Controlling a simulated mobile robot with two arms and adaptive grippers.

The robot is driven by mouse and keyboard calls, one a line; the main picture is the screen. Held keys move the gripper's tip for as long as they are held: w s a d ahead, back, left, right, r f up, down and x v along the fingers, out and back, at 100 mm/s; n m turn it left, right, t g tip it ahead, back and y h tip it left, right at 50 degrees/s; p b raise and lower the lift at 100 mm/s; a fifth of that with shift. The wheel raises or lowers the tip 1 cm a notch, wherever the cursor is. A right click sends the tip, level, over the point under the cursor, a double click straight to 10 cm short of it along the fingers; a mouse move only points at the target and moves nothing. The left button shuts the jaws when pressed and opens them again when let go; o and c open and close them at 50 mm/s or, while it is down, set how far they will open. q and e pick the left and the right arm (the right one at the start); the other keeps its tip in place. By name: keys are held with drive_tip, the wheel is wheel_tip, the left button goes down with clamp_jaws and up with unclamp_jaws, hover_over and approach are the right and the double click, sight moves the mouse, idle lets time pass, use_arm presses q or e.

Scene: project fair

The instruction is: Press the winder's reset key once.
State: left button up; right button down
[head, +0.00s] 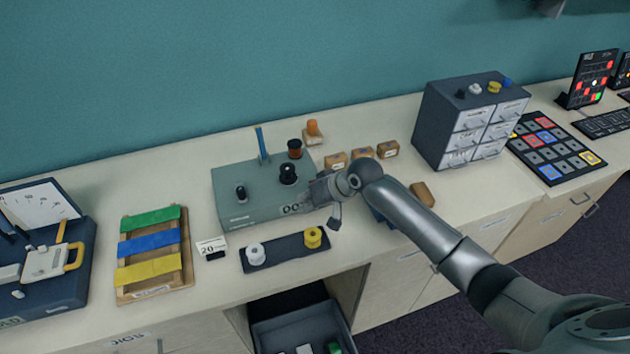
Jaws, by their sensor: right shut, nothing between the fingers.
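The winder (236,180) is a grey-green box on the bench in the middle of the head view. It has a blue upright lever, dark knobs on top and a small display reading what looks like 00 on its front. My right gripper (334,222) is shut and empty at the winder's front right corner, with its fingers pointing down. I cannot tell whether it touches the winder. I cannot make out the reset key; the gripper and wrist cover the front right part of the box. My left gripper is not in view.
A dark tray (288,257) with a white and a yellow spool lies in front of the winder, beside a card (212,246) marked 20. Small brown boxes (361,153) stand behind my right wrist. A drawer cabinet (436,113) stands right; an open drawer (262,333) is below.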

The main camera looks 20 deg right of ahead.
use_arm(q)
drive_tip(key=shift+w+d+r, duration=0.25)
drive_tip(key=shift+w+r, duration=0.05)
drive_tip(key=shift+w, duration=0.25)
use_arm(e)
drive_tip(key=w+d+r+m+t, duration=0.1)
drive_tip(key=w+d+r+m, duration=0.1)
drive_tip(key=w+d+r, duration=0.4)
drive_tip(key=w+r, duration=0.3)
drive_tip(key=w, duration=0.1)
drive_tip(key=shift+r, duration=0.35)
wheel_tip(320, 180, down, 7)
drive_tip(key=b, duration=0.6)
drive_tip(key=shift+r+b, duration=0.1)
drive_tip(key=shift+b, duration=0.2)
use_arm(q)
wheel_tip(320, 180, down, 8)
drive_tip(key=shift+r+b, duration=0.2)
drive_tip(key=shift+b, duration=0.15)
use_arm(e)
drive_tip(key=shift+f, duration=1)
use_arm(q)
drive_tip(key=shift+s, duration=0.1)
use_arm(e)
drive_tip(key=shift+f, duration=0.15)
drive_tip(key=shift+f, duration=0.3)
